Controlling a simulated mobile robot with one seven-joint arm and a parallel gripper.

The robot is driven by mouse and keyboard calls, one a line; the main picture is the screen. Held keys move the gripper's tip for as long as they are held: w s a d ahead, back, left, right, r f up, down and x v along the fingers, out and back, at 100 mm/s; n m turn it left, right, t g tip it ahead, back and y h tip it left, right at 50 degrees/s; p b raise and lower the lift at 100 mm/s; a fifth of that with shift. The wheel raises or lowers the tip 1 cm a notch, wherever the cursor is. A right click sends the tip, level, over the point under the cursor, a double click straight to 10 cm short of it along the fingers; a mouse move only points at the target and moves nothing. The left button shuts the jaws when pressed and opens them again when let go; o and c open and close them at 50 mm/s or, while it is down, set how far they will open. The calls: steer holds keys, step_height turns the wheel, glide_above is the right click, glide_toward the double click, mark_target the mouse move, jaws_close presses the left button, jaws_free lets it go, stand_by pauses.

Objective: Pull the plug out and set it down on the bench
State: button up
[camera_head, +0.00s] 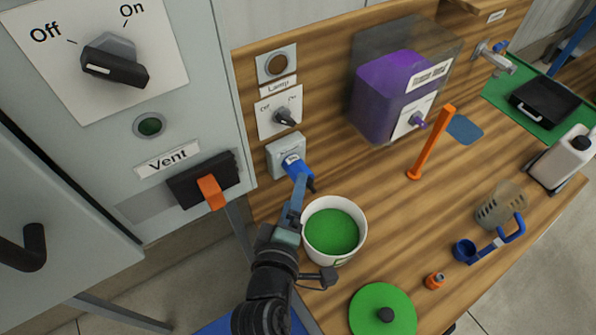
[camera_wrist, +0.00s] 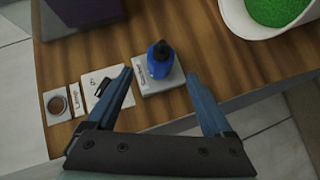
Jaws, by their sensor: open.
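The blue plug (camera_head: 295,167) sits in a pale grey wall socket (camera_head: 275,155) on the wooden back panel. In the wrist view the plug (camera_wrist: 160,60) stands out from the socket plate (camera_wrist: 168,80), ahead of and between my fingers. My gripper (camera_head: 298,190) is open and just in front of the plug; in the wrist view its two fingers (camera_wrist: 166,80) are spread with nothing between their pads. In the head view a finger overlaps the plug's lower end, and I cannot tell whether they touch. The wooden bench (camera_head: 400,215) lies to the right.
A white tub (camera_head: 312,250) of green material stands close right of my gripper. An orange lever (camera_head: 432,145) stands up. Bench middle is clear.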

mark_target(310, 189)
steer(key=p+x, duration=0.1)
steer(key=x, duration=0.6)
steer(key=shift+w, duration=0.15)
jaws_close()
stand_by(0.6)
steer(key=shift+f, duration=0.1)
steer(key=shift+s+d+p, duration=0.55)
steer(key=shift+s+p, duration=0.05)
steer(key=shift+s, duration=0.2)
steer(key=shift+s+d+p, duration=0.5)
steer(key=shift+s+p, duration=0.1)
steer(key=shift+s, duration=0.15)
steer(key=s+d+p, duration=0.1)
steer(key=s, duration=0.1)
steer(key=shift+s+d+p, duration=0.3)
steer(key=shift+d+p, duration=0.05)
